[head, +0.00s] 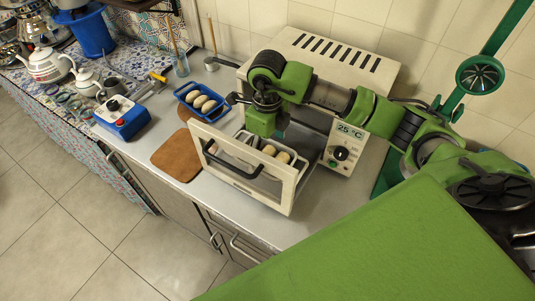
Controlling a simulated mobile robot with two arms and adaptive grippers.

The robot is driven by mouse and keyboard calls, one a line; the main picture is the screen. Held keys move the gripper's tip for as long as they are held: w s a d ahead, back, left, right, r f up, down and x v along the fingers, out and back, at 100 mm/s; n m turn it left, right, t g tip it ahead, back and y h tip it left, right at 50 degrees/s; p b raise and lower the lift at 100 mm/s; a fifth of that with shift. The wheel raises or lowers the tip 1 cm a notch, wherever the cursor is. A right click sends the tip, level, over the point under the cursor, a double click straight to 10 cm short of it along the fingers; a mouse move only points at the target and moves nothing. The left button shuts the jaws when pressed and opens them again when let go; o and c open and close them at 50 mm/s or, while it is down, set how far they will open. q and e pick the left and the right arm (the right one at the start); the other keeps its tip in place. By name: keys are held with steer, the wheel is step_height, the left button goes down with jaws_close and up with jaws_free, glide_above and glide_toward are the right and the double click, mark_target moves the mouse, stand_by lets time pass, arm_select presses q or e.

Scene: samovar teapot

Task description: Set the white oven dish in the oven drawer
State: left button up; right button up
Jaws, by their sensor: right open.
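The oven drawer (241,182) is pulled out of the cream oven, with a dark handle on its slanted front panel. What looks like a white oven dish (249,140) sits inside the drawer, with pale rolls (269,150) in it. The drawer front and my arm hide part of the dish, so I cannot tell whether it rests flat. My right gripper (263,128) points down above the back left of the drawer, close to the dish. It is open, and its fingertips are mostly hidden. My left gripper is not in view.
The oven (345,60) shows a 25 °C display and a knob. A blue dish of rolls (201,101) and a brown board (177,156) lie left of the drawer. A blue device (121,117) and teapots stand farther left. The steel counter is bare in front of the drawer.

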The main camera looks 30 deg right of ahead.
step_height(320, 180, up, 10)
steer(key=b, duration=0.2)
stand_by(0.5)
